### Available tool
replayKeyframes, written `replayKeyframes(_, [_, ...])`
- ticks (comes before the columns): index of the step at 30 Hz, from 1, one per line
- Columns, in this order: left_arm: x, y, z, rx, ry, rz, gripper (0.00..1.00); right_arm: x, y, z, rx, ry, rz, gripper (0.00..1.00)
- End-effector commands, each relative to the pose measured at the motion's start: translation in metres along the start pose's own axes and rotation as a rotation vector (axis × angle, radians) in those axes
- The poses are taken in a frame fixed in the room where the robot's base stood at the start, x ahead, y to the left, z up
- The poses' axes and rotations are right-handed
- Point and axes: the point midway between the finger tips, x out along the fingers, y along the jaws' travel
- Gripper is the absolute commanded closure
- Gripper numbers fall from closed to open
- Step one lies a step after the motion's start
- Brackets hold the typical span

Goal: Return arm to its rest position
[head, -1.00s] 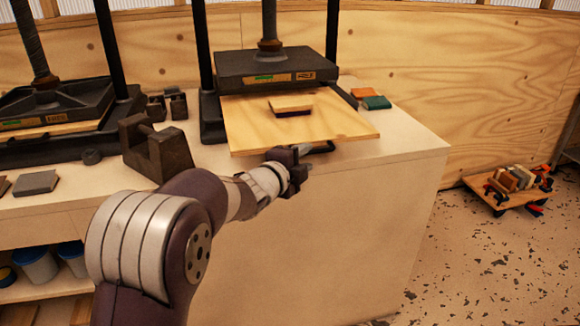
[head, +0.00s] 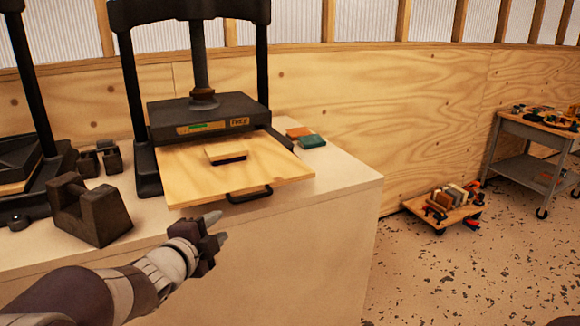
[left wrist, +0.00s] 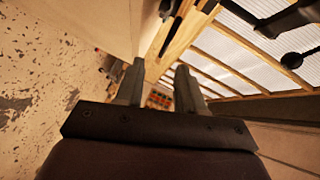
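My left arm (head: 110,290) comes in from the lower left in the head view. Its gripper (head: 216,228) is in front of the workbench, a little below and left of the black handle (head: 250,194) on the front of the press's wooden board, and looks apart from it. In the left wrist view the two fingers of the gripper (left wrist: 158,82) stand apart with nothing between them, so it is open and empty. My right gripper is not in view.
The black press (head: 205,115) stands on the bench (head: 330,185), a small wooden block (head: 226,153) on its pulled-out board. A loaded dolly (head: 445,212) and a grey cart (head: 535,135) stand right; the floor between is clear.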

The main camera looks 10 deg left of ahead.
Motion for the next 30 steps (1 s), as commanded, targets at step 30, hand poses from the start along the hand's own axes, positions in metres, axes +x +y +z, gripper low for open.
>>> replayKeyframes(30, [-0.193, 0.081, -0.064, -1.238, -1.130, 0.750, 0.62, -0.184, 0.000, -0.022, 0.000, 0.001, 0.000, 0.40])
